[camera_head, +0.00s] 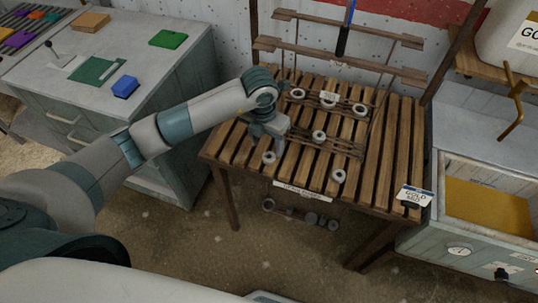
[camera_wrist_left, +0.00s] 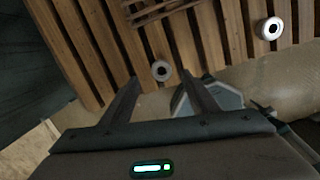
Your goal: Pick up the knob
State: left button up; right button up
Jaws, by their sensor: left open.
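Several round grey-white knobs with dark centres sit on the slatted wooden table (camera_head: 382,180). I cannot tell which one the task names. The nearest to my left gripper (camera_head: 268,132) is a knob (camera_head: 269,157) at the table's front left edge. My left gripper points down over that part of the table, open and empty. In the left wrist view a knob (camera_wrist_left: 161,71) shows between and just beyond the fingertips of the left gripper (camera_wrist_left: 160,82), apart from them. Another knob (camera_wrist_left: 269,28) lies to the right there. My right gripper is not in view.
More knobs (camera_head: 319,136) and (camera_head: 338,176) stand on the table. A wooden rack (camera_head: 340,65) rises behind it. A grey cabinet with a blue block (camera_head: 125,87) and a green pad (camera_head: 168,39) is at left. A drawer unit (camera_head: 470,235) with a gold panel is at right.

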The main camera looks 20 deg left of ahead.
aim_at(268, 153)
pick_arm(q)
jog(key=shift+f, duration=0.1)
dwell(0.3)
jog(key=shift+d+f+p, duration=0.1)
jog(key=shift+f+p, duration=0.45)
jog(key=shift+p, duration=0.1)
notch_tip(268, 153, down, 3)
jog(key=shift+w+r+p, duration=0.1)
jog(key=shift+p, duration=0.65)
jog(key=shift+w+d+f, duration=0.1)
jog(key=shift+f, duration=0.55)
jog(key=c, duration=1.1)
